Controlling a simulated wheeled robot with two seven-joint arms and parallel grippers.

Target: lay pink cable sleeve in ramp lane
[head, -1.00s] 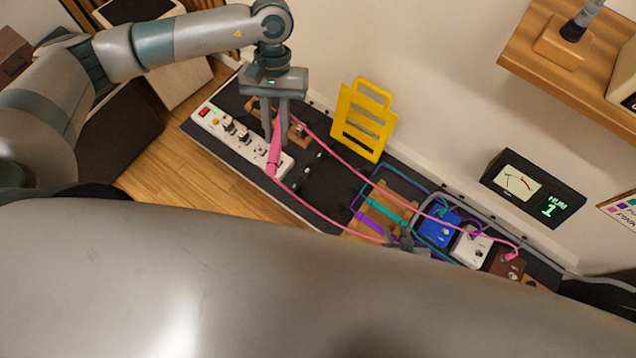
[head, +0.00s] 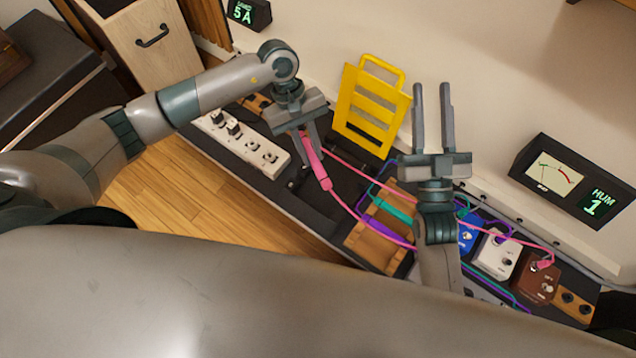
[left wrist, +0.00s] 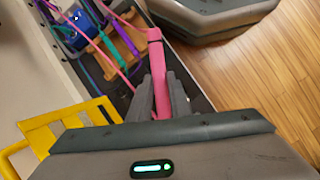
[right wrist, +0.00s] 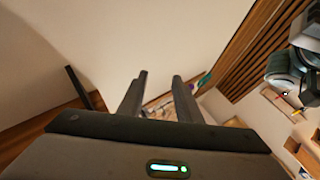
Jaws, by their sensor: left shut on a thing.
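The pink cable sleeve (head: 316,165) is a thick pink tube with a thin pink cable running from it. My left gripper (head: 309,142) is shut on it and holds it above the dark board; it also shows in the left wrist view (left wrist: 161,70), standing out beyond the fingers. The wooden ramp (head: 378,243) lies on the board to the right, with teal and purple cables across it and the pink cable over its front end. My right gripper (head: 431,92) is open and empty, raised with its fingers pointing towards the wall, and its forearm hides part of the cables.
A white power strip (head: 240,143) lies at the board's left. A yellow slotted panel (head: 369,108) stands by the wall behind. Blue (head: 468,237), white (head: 497,256) and brown (head: 537,283) pedals sit at the right. A meter box (head: 570,179) is on the wall.

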